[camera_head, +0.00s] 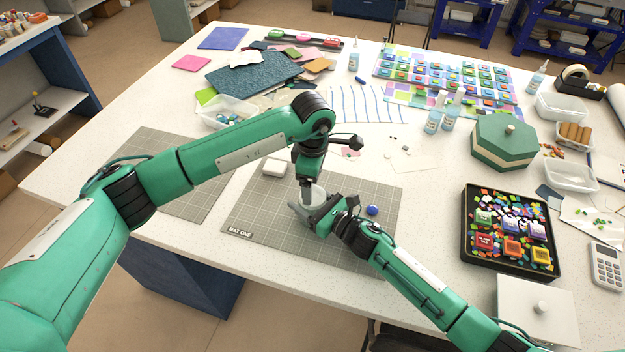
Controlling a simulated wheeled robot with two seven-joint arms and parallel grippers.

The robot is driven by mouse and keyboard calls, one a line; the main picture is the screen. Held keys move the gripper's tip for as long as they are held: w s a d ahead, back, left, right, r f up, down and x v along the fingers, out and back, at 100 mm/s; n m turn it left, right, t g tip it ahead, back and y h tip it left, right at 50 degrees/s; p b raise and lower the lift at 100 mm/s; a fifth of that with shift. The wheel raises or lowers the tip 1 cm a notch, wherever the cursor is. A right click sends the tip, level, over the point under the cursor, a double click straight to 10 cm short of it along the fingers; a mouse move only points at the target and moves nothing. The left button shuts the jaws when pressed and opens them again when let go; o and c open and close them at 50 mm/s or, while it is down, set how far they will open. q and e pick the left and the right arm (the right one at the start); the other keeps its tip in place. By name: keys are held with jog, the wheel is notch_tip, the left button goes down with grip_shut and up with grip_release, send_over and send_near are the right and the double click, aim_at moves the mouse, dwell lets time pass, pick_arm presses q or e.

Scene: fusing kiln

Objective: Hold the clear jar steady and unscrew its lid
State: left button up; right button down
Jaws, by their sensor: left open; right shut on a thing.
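The clear jar (317,192) stands on the grey gridded cutting mat (270,215) marked MAT ONE, partly hidden by my grippers. My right gripper (308,212) reaches in from the lower right and is shut on the jar low on its near side. My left gripper (307,188) points straight down over the jar, its fingers open at the jar's top. I cannot make out the lid, and cannot tell whether the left fingers touch it.
A small blue round thing (373,210) lies on the mat right of the jar. A white block (275,168) lies left of it. A black tray (512,270) of coloured pieces and a green hexagonal box (502,145) stand to the right. The mat's front is clear.

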aim_at(313, 195)
pick_arm(q)
jog(key=m, duration=0.1)
jog(key=r+m, duration=0.1)
jog(key=m, duration=0.2)
jog(key=shift+r+m, duration=0.4)
jog(key=m, duration=0.2)
jog(key=r+m, duration=0.1)
jog(key=m, duration=0.1)
jog(key=shift+r+m, duration=0.2)
jog(key=shift+m, duration=0.1)
jog(key=shift+f, duration=3.95)
jog(key=shift+c, duration=0.4)
jog(key=c, duration=1)
jog(key=n, duration=0.4)
jog(key=shift+n, duration=0.4)
jog(key=n, duration=0.5)
